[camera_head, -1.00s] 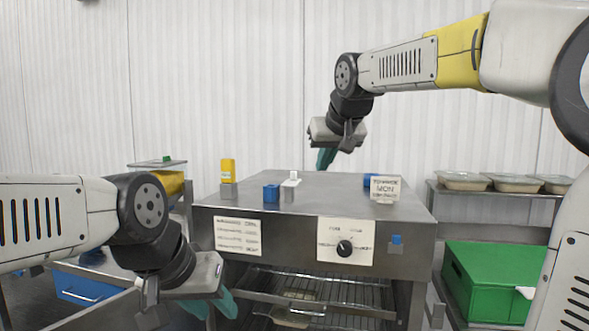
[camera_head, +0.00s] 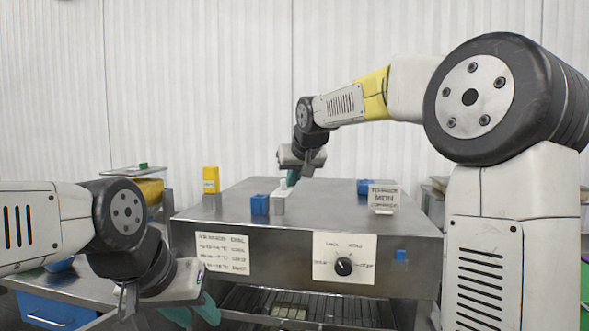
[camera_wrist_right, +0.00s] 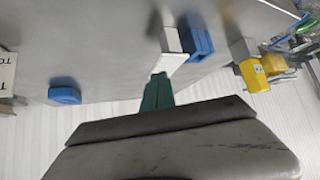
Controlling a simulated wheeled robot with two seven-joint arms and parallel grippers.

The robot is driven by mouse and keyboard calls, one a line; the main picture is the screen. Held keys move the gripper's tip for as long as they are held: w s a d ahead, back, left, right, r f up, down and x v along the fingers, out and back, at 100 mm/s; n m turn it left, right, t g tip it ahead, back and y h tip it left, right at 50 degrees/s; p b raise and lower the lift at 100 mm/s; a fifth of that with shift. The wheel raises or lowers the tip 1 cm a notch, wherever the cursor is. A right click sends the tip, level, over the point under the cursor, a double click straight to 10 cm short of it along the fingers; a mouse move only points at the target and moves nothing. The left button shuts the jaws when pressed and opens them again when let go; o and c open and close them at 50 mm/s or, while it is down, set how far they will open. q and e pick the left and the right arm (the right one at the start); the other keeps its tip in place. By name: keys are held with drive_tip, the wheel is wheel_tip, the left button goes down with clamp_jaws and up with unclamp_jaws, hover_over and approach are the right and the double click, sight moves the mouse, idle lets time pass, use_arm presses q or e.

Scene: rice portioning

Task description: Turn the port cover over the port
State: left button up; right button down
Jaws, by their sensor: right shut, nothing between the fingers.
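A small white piece (camera_head: 283,186), which looks like the port cover, sits on a grey block (camera_head: 278,206) on top of the steel machine (camera_head: 330,205). It also shows in the right wrist view (camera_wrist_right: 172,42). A blue block (camera_head: 260,205) stands right beside it. I cannot make out the port opening. My right gripper (camera_head: 292,178) points down at the white piece with its teal fingers shut and empty; in the right wrist view the fingertips (camera_wrist_right: 158,78) are at its end, and I cannot tell whether they touch. My left gripper (camera_head: 194,312) is open and empty, low before the machine.
A yellow block on a grey base (camera_head: 211,180) stands at the machine's left. A blue piece (camera_head: 364,186) and a lettered sign (camera_head: 384,198) stand to the right. The front has a black knob (camera_head: 343,266). A wire rack (camera_head: 290,305) is below.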

sight(285, 185)
drive_tip(key=shift+w+a+f, duration=0.1)
drive_tip(key=shift+w+a, duration=0.1)
drive_tip(key=shift+w, duration=0.55)
drive_tip(key=shift+w+a+f, duration=0.1)
drive_tip(key=shift+w+a, duration=0.1)
drive_tip(key=shift+w, duration=0.5)
drive_tip(key=shift+w+a+f, duration=0.1)
drive_tip(key=shift+w+a, duration=0.1)
drive_tip(key=shift+w, duration=0.55)
